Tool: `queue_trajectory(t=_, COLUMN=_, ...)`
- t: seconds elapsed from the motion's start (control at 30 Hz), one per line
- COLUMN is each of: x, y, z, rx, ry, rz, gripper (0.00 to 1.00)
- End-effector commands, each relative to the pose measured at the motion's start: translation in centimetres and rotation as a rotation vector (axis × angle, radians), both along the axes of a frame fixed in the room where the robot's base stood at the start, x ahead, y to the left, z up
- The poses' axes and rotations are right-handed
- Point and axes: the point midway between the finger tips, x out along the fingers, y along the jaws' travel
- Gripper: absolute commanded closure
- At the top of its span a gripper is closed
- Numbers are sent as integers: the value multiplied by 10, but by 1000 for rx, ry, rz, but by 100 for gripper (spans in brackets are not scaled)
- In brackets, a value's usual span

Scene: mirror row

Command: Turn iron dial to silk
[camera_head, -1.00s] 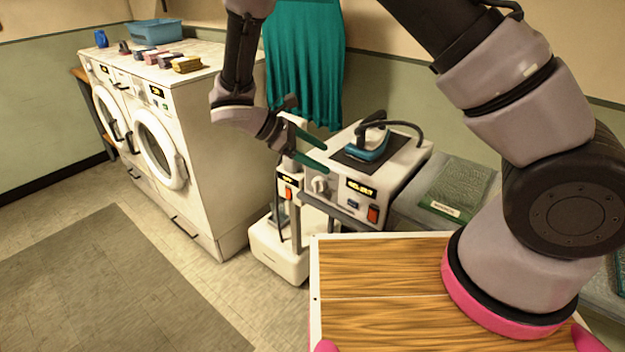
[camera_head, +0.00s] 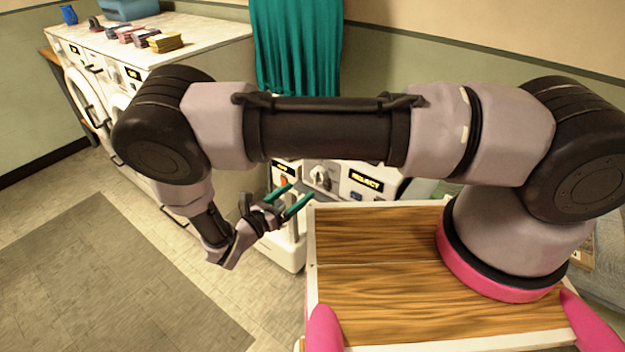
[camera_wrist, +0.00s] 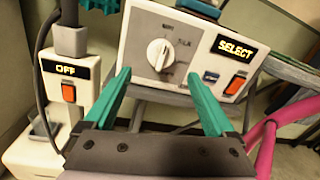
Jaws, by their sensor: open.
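The iron dial (camera_wrist: 159,54) is a white round knob on a grey panel of the white ironing unit (camera_wrist: 138,75). It also shows in the head view (camera_head: 320,178), just below my arm. The small labels around it are too blurred to read surely. A display (camera_wrist: 234,48) to its right reads SELECT. My gripper (camera_wrist: 158,77) is open and empty, with teal fingers. In the wrist view the fingertips lie below the dial, one on each side. In the head view my gripper (camera_head: 300,194) is apart from the dial, to its lower left. My arm hides the iron's top.
A red switch (camera_wrist: 235,84) and a blue button (camera_wrist: 210,76) sit right of the dial. Washing machines (camera_head: 80,70) stand at the left. Floor at lower left is clear.

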Motion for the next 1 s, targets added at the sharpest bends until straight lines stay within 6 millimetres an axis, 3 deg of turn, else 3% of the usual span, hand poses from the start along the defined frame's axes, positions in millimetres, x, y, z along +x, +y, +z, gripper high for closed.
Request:
queue_trajectory(t=0.2, x=31, y=-30, z=0, rx=-1, ry=1, rz=-4, gripper=10)
queue_trajectory(t=0.4, x=50, y=-46, z=0, rx=1, ry=0, rz=-3, gripper=10)
queue_trajectory(t=0.77, x=54, y=-51, z=0, rx=2, ry=-1, rz=-1, gripper=10)
queue_trajectory(t=0.8, x=54, y=-51, z=0, rx=2, ry=-1, rz=-1, gripper=14)
queue_trajectory(t=1.0, x=54, y=-51, z=0, rx=2, ry=-1, rz=-2, gripper=91)
